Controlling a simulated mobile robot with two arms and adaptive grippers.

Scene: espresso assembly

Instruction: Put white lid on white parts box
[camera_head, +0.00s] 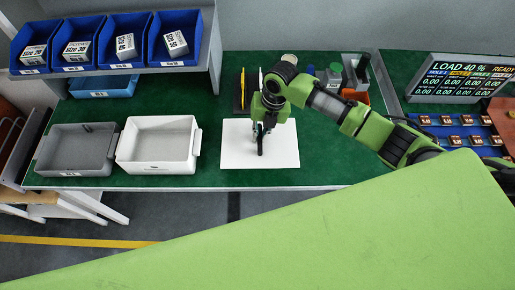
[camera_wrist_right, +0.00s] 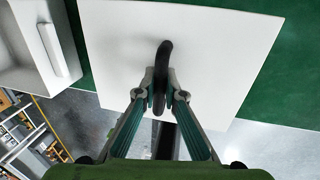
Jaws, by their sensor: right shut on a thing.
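The white lid (camera_head: 283,157) is a flat square panel over the green table, right of the boxes. It also fills the middle of the right wrist view (camera_wrist_right: 215,50), with a black curved handle (camera_wrist_right: 163,62) standing on it. My right gripper (camera_head: 262,135) is above the lid and is shut on this handle; it also shows in the right wrist view (camera_wrist_right: 160,92). I cannot tell whether the lid touches the table. The white parts box (camera_head: 157,167) stands open and empty left of the lid. My left gripper is in neither view.
A grey box (camera_head: 72,170) holding a small dark item stands left of the white box. Blue bins (camera_head: 120,42) with white cartons sit on a shelf behind. A display panel (camera_head: 462,80) and trays (camera_head: 462,130) are at the right. A green gap separates box and lid.

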